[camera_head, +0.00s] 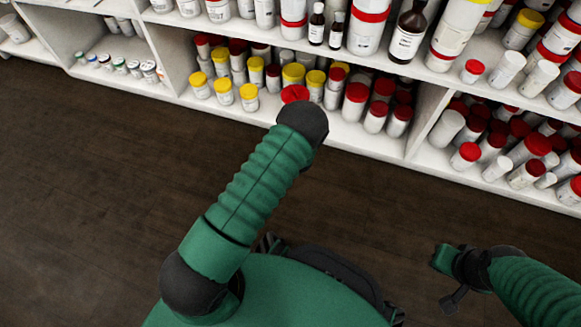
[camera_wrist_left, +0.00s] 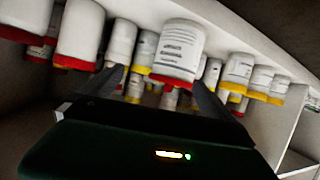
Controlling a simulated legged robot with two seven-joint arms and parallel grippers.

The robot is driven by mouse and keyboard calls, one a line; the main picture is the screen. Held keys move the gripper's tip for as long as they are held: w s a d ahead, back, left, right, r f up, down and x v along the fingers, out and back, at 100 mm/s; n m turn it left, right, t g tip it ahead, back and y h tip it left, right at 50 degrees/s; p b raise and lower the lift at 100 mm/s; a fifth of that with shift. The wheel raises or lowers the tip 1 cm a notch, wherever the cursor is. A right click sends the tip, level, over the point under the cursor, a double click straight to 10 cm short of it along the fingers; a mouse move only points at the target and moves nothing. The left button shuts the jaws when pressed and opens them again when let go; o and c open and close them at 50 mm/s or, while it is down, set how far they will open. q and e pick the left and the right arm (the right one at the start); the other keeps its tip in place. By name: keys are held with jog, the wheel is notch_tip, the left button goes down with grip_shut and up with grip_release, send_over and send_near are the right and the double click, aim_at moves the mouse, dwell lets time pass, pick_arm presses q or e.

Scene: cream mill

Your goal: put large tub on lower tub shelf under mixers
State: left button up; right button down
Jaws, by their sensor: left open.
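A white tub with a red lid (camera_head: 294,93) stands at the front of the lower shelf, partly hidden behind my left arm. In the left wrist view, which is upside down, a large white tub with a red lid (camera_wrist_left: 177,48) is close ahead, between and just beyond the dark fingers. It appears to be the same tub. My left gripper (camera_wrist_left: 155,80) is open; whether a finger touches the tub is unclear. In the head view my arm hides that gripper. My right gripper (camera_head: 450,275) hangs low over the floor, away from the shelves; its jaws are unclear. No mixers can be made out.
Red- and yellow-lidded tubs crowd the lower shelf (camera_head: 372,143) around the arm. Brown bottles (camera_head: 409,32) and more tubs stand on the shelf above. A divider (camera_head: 428,118) separates the right bay, full of red-lidded tubs. The wooden floor (camera_head: 85,190) is clear.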

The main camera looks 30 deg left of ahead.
pick_arm(q)
jog(key=s+d+r+m+g+h, duration=0.2)
jog(key=s+d+r+g+h, duration=0.3)
jog(key=s+d+r, duration=0.55)
jog(key=s+d+r+m+g+h, duration=0.1)
jog(key=s+d+r+m+g, duration=0.15)
jog(key=s, duration=0.75)
jog(key=s+d+r+m+g, duration=0.1)
jog(key=s+r+g, duration=0.15)
jog(key=s, duration=0.75)
notch_tip(320, 180, up, 60)
jog(key=p, duration=5.9)
jog(key=shift+a, duration=0.2)
jog(key=shift+f, duration=0.1)
